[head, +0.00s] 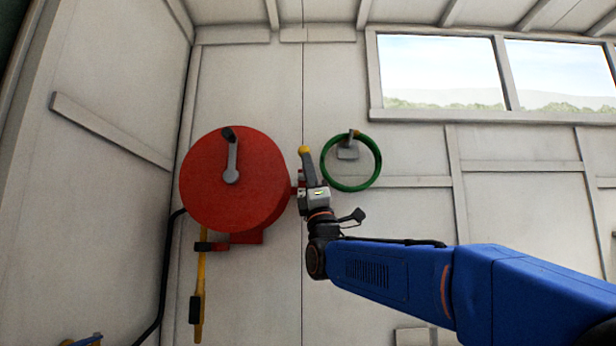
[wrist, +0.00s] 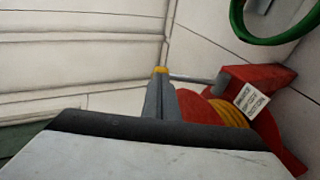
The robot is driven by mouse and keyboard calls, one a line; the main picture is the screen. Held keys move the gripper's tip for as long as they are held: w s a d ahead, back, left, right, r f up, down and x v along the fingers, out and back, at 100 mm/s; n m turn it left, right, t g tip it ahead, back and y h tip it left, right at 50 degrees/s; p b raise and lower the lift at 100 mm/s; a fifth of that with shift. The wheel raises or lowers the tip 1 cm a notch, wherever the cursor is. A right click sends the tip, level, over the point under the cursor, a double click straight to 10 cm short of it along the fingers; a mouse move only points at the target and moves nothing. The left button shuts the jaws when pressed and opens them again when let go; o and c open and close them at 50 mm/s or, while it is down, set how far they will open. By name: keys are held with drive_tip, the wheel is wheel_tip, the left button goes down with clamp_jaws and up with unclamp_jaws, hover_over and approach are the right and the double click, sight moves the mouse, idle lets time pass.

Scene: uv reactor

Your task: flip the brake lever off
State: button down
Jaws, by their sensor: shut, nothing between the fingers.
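The brake lever (head: 308,166) is a grey bar with a yellow knob at its upper end. In the head view it stands nearly upright, leaning slightly left, at the right side of the red hose reel (head: 235,205). My gripper (head: 314,197) is shut and empty, overlapping the lever's lower end. In the wrist view the grey, yellow-tipped lever (wrist: 159,95) rises just beyond the gripper's pale body (wrist: 150,155), which hides its lower part. I cannot tell whether they touch. A red bracket with a white label (wrist: 252,101) is to the right.
A grey crank (head: 232,160) is on the reel's face. A green ring (head: 351,188) hangs on the wall to the right of the lever. A yellow nozzle piece (head: 200,285) and a black hose (head: 165,280) hang below the reel. The wall under the windows looks clear.

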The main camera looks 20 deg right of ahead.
sight(308, 150)
drive_tip(key=r+m+g+h, duration=0.2)
drive_tip(key=r+m+h, duration=0.1)
drive_tip(key=r+m+g+h, duration=0.1)
drive_tip(key=h, duration=0.1)
drive_tip(key=shift+w+d+r, duration=0.1)
drive_tip(key=shift+w+r, duration=0.05)
drive_tip(key=shift+w, duration=0.15)
drive_tip(key=shift+s+d+r+x, duration=0.1)
drive_tip(key=shift+x, duration=0.6)
drive_tip(key=shift+s+d+r+x, duration=0.1)
drive_tip(key=shift+x, duration=0.65)
drive_tip(key=shift+s+d+r+x, duration=0.1)
drive_tip(key=shift+x, duration=0.6)
drive_tip(key=shift+w+d+r, duration=0.25)
drive_tip(key=shift+w+r, duration=0.35)
drive_tip(key=shift+w, duration=0.1)
drive_tip(key=shift+w+d+r, duration=0.2)
drive_tip(key=shift+w+r, duration=0.4)
drive_tip(key=shift+w, duration=0.1)
